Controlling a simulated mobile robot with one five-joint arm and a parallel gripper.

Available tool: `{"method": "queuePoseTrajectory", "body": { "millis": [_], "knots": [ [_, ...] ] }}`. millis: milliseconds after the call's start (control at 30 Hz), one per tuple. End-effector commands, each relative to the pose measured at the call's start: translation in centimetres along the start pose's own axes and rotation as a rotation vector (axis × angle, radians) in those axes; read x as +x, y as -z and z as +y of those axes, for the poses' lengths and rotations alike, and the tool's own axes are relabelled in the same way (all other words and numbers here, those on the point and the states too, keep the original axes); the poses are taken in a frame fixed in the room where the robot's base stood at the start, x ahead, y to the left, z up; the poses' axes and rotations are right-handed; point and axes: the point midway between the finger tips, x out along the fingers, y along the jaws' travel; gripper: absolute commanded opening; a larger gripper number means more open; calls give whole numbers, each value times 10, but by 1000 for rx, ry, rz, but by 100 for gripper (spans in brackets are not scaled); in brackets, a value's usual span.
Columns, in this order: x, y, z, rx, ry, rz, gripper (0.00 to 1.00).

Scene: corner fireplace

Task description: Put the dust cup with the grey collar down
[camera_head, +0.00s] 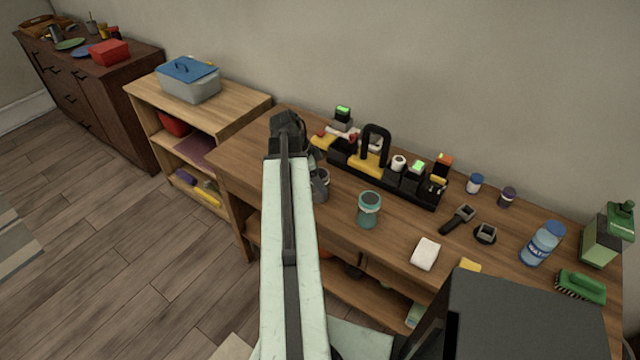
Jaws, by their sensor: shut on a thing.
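My gripper (312,158) is at the far end of my pale arm, over the left part of the wooden workbench (246,160). My arm hides most of it. It is shut on a greyish dust cup with a grey collar (321,186), which shows just right of the arm, partly covered. The cup looks upright. I cannot tell whether its base touches the bench top. A teal cup (368,211) stands upright on the bench to its right, apart from it.
A black tool caddy (411,186) with a looped handle stands behind. A white cloth (426,253), dark clamp-like parts (459,219), a blue-capped bottle (541,244) and a green brush (581,287) lie to the right. Bare bench shows left of my arm.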

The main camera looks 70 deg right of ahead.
Motion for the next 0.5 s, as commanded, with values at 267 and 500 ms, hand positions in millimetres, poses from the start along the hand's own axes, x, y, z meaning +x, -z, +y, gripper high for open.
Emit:
{"method": "queuePoseTrajectory", "body": {
  "millis": [267,500],
  "knots": [
    [1,-1,0,0,0,0,14],
    [0,-1,0,0,0,0,78]
  ]
}}
